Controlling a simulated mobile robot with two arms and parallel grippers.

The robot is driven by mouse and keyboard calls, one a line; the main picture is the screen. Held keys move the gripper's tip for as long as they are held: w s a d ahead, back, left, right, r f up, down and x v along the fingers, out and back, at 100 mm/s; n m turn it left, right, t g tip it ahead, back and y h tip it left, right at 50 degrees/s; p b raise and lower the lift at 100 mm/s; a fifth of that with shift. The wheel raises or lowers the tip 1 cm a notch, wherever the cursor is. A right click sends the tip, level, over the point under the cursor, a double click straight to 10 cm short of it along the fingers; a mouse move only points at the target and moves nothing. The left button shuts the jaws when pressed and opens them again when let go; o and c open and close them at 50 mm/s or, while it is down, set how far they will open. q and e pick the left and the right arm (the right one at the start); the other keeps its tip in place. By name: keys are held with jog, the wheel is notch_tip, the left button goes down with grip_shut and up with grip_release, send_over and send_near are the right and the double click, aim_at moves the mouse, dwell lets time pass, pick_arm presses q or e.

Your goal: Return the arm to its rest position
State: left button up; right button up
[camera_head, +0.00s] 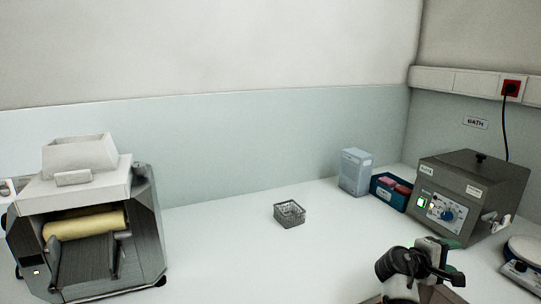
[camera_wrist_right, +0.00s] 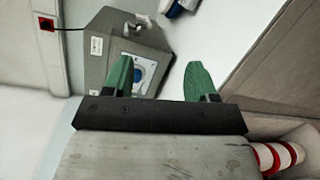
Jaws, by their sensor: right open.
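My right gripper (camera_head: 447,262) is at the lower right of the head view, over the bench in front of the grey bath unit. In the right wrist view its two green fingers (camera_wrist_right: 160,80) stand apart with nothing between them. The bath unit (camera_wrist_right: 130,45) shows beyond the fingers there. My left gripper is not in view.
The grey bath unit (camera_head: 474,196) stands at the right, with a blue tray (camera_head: 388,197) and a pale box (camera_head: 355,172) beside it. A small metal basket (camera_head: 289,213) sits mid-bench. A mill with a yellow roller (camera_head: 85,224) stands left.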

jog(key=s+a+f+m+y, duration=0.1)
jog(key=s+a+f+y, duration=0.2)
jog(key=s+f, duration=0.3)
jog(key=s+a+f+m+t+y, duration=0.1)
jog(key=s+a+f+y, duration=0.15)
jog(key=s+f, duration=0.3)
jog(key=s+a+f+m+y, duration=0.1)
jog(key=s+a+f+y, duration=0.2)
jog(key=s+f, duration=0.25)
jog(key=s+a+m+g+y, duration=0.1)
jog(key=s+a+y, duration=0.3)
jog(key=s+a, duration=0.4)
jog(key=s+a+y, duration=0.4)
jog(key=s+a, duration=0.1)
jog(key=s, duration=0.5)
notch_tip(320, 180, down, 26)
jog(key=s+g, duration=0.1)
jog(key=g, duration=0.1)
jog(key=s+d+f+g, duration=0.1)
jog(key=s+d+f, duration=0.1)
jog(key=s+f, duration=1.4)
jog(key=shift+s+d+f, duration=0.2)
jog(key=shift+s+f, duration=0.05)
jog(key=shift+f, duration=0.1)
